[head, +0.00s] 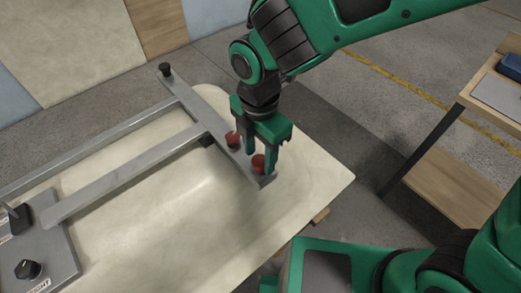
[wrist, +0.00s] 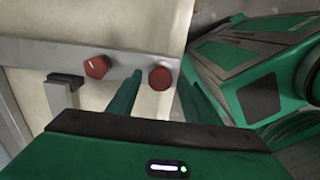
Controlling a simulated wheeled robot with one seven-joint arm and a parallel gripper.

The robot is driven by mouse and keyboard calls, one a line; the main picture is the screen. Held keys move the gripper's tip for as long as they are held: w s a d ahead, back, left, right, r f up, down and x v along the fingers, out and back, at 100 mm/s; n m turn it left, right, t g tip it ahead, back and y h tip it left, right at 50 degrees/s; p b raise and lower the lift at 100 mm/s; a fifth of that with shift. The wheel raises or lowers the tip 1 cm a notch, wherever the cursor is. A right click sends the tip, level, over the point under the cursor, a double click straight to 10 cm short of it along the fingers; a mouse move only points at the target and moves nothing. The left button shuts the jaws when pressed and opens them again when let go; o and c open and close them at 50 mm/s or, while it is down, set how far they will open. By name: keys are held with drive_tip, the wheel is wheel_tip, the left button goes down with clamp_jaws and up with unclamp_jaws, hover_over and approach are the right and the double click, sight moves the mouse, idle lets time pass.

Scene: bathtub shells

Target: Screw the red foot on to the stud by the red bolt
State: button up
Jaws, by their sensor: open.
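A grey bar with a red bolt (head: 232,138) and a red foot (head: 258,163) lies across the pale tub shell (head: 310,185). In the wrist view the bolt (wrist: 97,66) looks six-sided, and the foot (wrist: 160,77) is rounder, at the bar's end. My gripper (head: 259,152) points down at this end, open, with one finger on each side of the red foot. I cannot tell whether the fingers touch it. The stud is not visible; the foot sits where it would be, and how it is seated is hidden.
A black foot (head: 165,70) stands at the bar's other end. Grey rails (head: 120,175) run left to a plate with a black knob (head: 28,269). A wooden bench (head: 460,165) with a blue object stands at the right. Open floor lies between shell and bench.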

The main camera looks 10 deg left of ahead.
drive_tip(key=c, duration=1.1)
drive_tip(key=m, duration=1.3)
drive_tip(key=shift+w+r, duration=0.1)
drive_tip(key=o, duration=1.3)
drive_tip(key=shift+c, duration=1.1)
drive_tip(key=n, duration=0.5)
drive_tip(key=shift+n, duration=0.3)
drive_tip(key=n, duration=0.7)
